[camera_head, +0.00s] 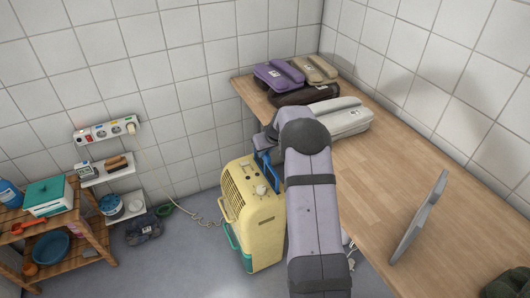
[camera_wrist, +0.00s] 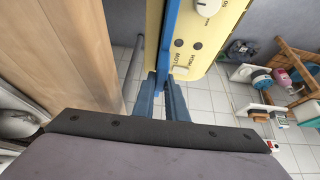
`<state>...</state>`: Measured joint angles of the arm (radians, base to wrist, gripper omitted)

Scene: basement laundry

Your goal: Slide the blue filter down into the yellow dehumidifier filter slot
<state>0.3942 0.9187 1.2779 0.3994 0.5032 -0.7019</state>
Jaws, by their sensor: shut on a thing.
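The yellow dehumidifier (camera_head: 256,222) stands upright on the floor beside the wooden worktop, with a knob on top and a teal part low on its side. In the wrist view its yellow body (camera_wrist: 207,58) is beyond my fingers. My gripper (camera_wrist: 164,82) is shut on the blue filter (camera_wrist: 171,40), which shows edge-on as a narrow strip in front of the yellow body. In the head view the filter (camera_head: 265,172) is at the dehumidifier's top, partly behind my arm. The slot is hidden, so I cannot tell whether the filter is inside it.
A wooden shelf (camera_head: 75,235) stands at the left. A cord runs along the floor left of the dehumidifier.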

